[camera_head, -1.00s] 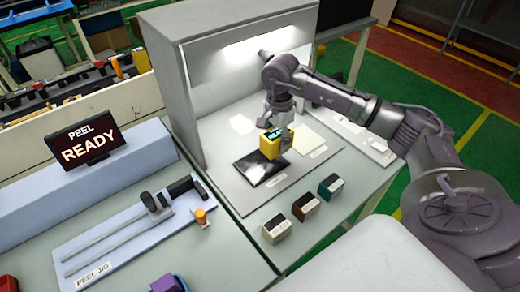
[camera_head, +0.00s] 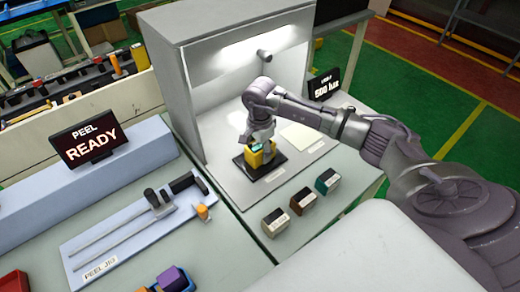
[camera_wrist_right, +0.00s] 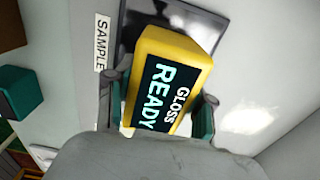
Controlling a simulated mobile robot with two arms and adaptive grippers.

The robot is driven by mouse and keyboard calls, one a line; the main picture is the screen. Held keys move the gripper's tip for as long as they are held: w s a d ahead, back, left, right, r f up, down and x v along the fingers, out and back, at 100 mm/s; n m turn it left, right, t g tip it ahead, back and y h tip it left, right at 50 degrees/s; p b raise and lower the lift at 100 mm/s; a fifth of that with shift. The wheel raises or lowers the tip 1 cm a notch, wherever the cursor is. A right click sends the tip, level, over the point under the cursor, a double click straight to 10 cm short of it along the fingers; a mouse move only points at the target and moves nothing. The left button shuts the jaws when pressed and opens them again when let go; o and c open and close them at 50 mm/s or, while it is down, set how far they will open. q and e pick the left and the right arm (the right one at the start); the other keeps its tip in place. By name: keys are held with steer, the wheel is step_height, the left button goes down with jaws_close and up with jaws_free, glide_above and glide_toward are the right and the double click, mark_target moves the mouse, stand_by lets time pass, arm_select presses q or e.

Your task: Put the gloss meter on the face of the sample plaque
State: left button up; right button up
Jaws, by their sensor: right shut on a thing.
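The gloss meter (camera_head: 255,160) is a yellow block with a dark screen. In the right wrist view its screen (camera_wrist_right: 165,92) reads GLOSS READY. My right gripper (camera_head: 258,143) is shut on it from above; in the wrist view a finger lies along each side. The sample plaque (camera_head: 274,166) is a glossy black plate flat on the booth floor. It also shows behind the meter in the wrist view (camera_wrist_right: 205,18). The meter is over the plaque and hides part of it; I cannot tell whether they touch. My left gripper is not in view.
A grey lit booth (camera_head: 190,80) surrounds the plaque at the back and left. A pale card (camera_head: 302,136) lies to its right, and small blocks (camera_head: 302,200) stand in front. A peel jig (camera_head: 125,235) is on the left bench.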

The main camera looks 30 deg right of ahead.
steer(key=o, duration=1.3)
steer(key=shift+o, duration=0.2)
steer(key=shift+r+p, duration=0.25)
steer(key=shift+p, duration=0.15)
step_height(320, 180, up, 11)
steer(key=b, duration=0.4)
steer(key=shift+r, duration=0.4)
steer(key=shift+f, duration=0.1)
